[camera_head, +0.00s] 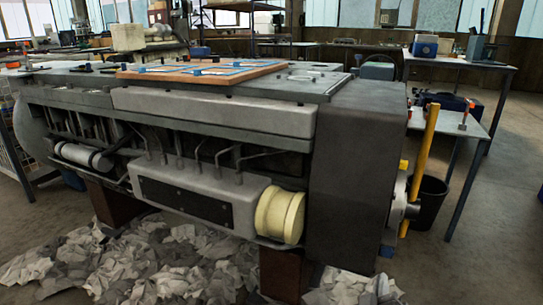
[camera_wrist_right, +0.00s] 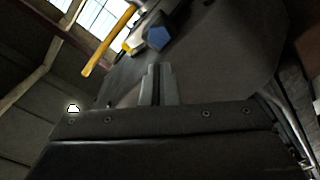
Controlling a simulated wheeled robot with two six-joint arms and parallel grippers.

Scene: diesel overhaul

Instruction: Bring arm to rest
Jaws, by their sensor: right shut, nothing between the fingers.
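My right gripper (camera_wrist_right: 158,72) shows in the right wrist view, its two grey fingers together with nothing between them. A yellow bar (camera_head: 420,170) stands upright at that end and also shows in the wrist view (camera_wrist_right: 108,45). A blue part (camera_wrist_right: 158,37) lies beyond the fingertips. My left gripper is in neither view.
Crumpled pale rags or papers (camera_head: 150,265) cover the floor beneath the engine. A dark bin (camera_head: 430,200) stands behind the yellow bar. A side table (camera_head: 470,128) and a workbench (camera_head: 465,62) stand at the right. The floor at the far right is clear.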

